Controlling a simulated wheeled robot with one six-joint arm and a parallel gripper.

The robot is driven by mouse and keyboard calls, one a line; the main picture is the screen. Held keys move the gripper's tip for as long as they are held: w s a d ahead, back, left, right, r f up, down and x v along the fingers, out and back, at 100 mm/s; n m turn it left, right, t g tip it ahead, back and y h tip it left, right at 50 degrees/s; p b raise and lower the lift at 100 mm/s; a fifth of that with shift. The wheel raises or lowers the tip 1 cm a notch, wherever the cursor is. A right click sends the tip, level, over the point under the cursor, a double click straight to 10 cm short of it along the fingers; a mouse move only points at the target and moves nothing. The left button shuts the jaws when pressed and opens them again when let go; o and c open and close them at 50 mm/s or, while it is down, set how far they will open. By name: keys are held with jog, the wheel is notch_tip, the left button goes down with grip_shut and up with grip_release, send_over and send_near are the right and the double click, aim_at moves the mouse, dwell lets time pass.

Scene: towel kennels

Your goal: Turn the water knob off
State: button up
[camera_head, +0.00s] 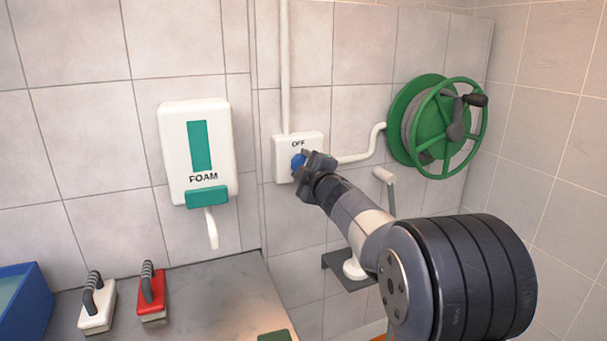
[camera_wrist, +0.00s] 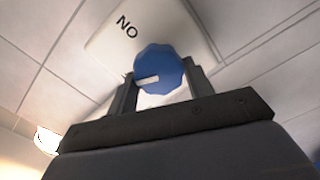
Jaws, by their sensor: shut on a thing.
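The blue water knob (camera_head: 298,162) sits on a white wall plate (camera_head: 284,145) marked OFF at its top. The wrist view shows the knob (camera_wrist: 160,70) as a many-sided blue disc with a short white mark on its left part. A second label, which reads like NO or an upside-down ON, is on the plate (camera_wrist: 118,42) there. My gripper (camera_head: 304,165) reaches the knob from the lower right. Its two fingers (camera_wrist: 162,90) are on either side of the knob and shut on it. The gripper hides part of the knob and plate in the head view.
A white FOAM dispenser (camera_head: 198,150) hangs left of the plate. A white pipe joins the plate to a green hose reel (camera_head: 432,125) at the right. Below left, a grey counter (camera_head: 215,300) holds a white brush (camera_head: 97,305), a red brush (camera_head: 152,295) and a blue bin (camera_head: 25,305).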

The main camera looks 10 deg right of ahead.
jog(key=shift+f+n+b, duration=0.15)
jog(key=shift+n+b, duration=0.8)
jog(key=shift+n, duration=1.35)
jog(key=o, duration=1)
jog(key=shift+c, duration=0.2)
jog(key=s+d, duration=0.2)
jog(key=s, duration=0.8)
jog(key=shift+s+b, duration=0.3)
